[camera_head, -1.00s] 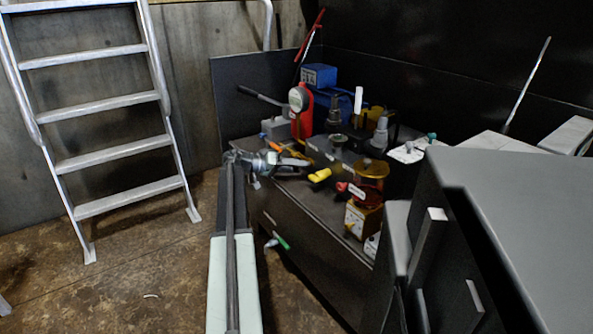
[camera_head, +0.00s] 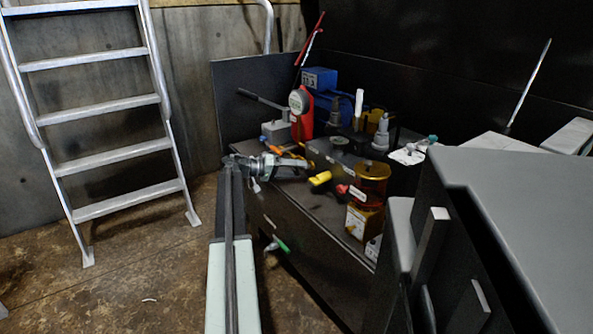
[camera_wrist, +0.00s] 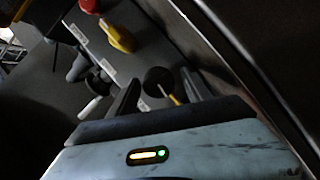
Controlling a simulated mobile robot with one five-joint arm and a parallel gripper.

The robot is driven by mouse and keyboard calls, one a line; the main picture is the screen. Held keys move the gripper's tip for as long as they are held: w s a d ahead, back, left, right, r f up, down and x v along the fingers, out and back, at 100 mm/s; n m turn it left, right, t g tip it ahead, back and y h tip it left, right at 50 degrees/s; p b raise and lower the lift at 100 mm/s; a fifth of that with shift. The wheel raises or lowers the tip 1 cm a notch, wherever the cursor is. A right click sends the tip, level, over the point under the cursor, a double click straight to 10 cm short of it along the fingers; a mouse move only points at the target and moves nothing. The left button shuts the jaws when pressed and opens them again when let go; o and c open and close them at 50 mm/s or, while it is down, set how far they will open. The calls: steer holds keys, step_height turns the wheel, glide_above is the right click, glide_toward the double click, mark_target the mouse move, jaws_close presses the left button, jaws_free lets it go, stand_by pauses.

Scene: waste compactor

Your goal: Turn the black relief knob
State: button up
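A round black knob (camera_wrist: 158,80) shows in the wrist view, with a thin yellow strip beside its lower right edge and a small pale label to its left. I take it to be the relief knob. My gripper (camera_wrist: 160,92) is open, with one dark finger on each side of the knob. I cannot tell whether either finger touches it. In the head view my gripper (camera_head: 303,163) reaches over the left front of the dark bench, and I cannot pick out the black knob there.
The dark bench (camera_head: 300,217) holds a yellow handle (camera_head: 320,178), a red gauge body (camera_head: 301,117), an amber cylinder (camera_head: 371,181) and a blue box (camera_head: 320,78). A green-handled valve (camera_head: 281,243) sits on its front. A ladder (camera_head: 110,104) stands left over open floor.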

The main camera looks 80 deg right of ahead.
stand_by(0.3)
steer(key=p+v, duration=0.1)
steer(key=v, duration=0.6)
steer(key=shift+w+a+r, duration=0.15)
steer(key=shift+w, duration=0.2)
